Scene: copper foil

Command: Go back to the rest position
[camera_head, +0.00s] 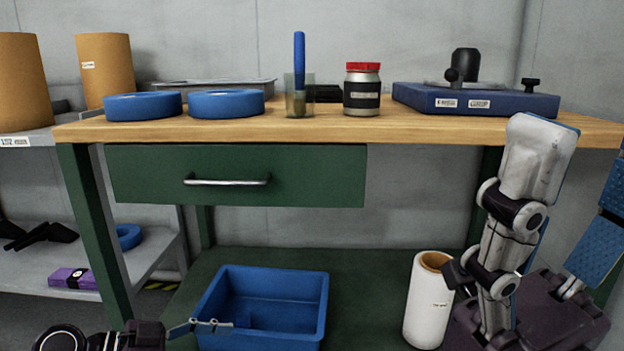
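My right gripper (588,170) is large and close to the camera at the right edge. Its dark palm is low, and its two fingers with blue pads point upward, well apart, with nothing between them. It overlaps the right end of the workbench in the picture. My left gripper (200,326) is at the bottom left, in front of the blue bin (262,279). Only its dark body and a thin finger part with some blue show, cut by the lower edge, so its opening cannot be told.
The wooden workbench (330,128) carries two blue rings, a glass with a blue-handled tool, a red-lidded jar and a blue plate device (475,100). Its green drawer (240,160) is shut. A white roll (428,300) stands below, left of my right gripper. Shelves stand left.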

